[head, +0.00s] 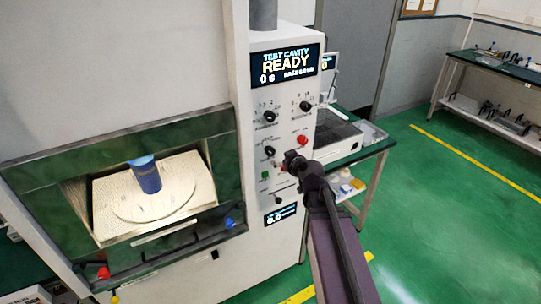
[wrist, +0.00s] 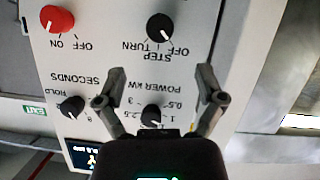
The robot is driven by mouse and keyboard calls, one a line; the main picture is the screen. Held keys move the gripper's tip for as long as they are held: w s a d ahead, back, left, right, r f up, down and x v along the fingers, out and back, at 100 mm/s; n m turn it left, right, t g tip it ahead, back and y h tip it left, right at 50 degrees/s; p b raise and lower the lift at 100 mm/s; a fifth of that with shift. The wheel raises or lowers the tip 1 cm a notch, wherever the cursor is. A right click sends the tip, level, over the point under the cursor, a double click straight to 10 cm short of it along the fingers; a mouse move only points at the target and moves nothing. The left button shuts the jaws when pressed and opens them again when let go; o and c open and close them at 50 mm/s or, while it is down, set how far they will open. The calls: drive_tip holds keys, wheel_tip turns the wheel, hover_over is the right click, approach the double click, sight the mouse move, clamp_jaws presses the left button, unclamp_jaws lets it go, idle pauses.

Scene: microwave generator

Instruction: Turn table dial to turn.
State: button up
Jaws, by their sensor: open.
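The table dial (head: 269,152) is a black knob at the lower left of the white control panel. In the wrist view, which is upside down, the dial (wrist: 160,27) has marks reading OFF, STEP and TURN. My gripper (head: 291,158) is in front of the panel, just right of the dial in the head view. In the wrist view my gripper (wrist: 160,72) is open and empty, its fingers apart below the dial and not around it. The round turntable (head: 165,198) in the lit cavity bears a blue cylinder (head: 145,176).
The power dial (wrist: 152,113) and seconds dial (wrist: 70,107) sit near the dial, with a red ON/OFF knob (wrist: 57,19) beside it. The panel's display (head: 285,66) reads READY. A green-topped table (head: 376,148) stands behind at right. The floor at right is clear.

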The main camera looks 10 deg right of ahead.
sight(271, 153)
drive_tip(key=b+x, duration=0.3)
drive_tip(key=x, duration=0.7)
drive_tip(key=c, duration=1.2)
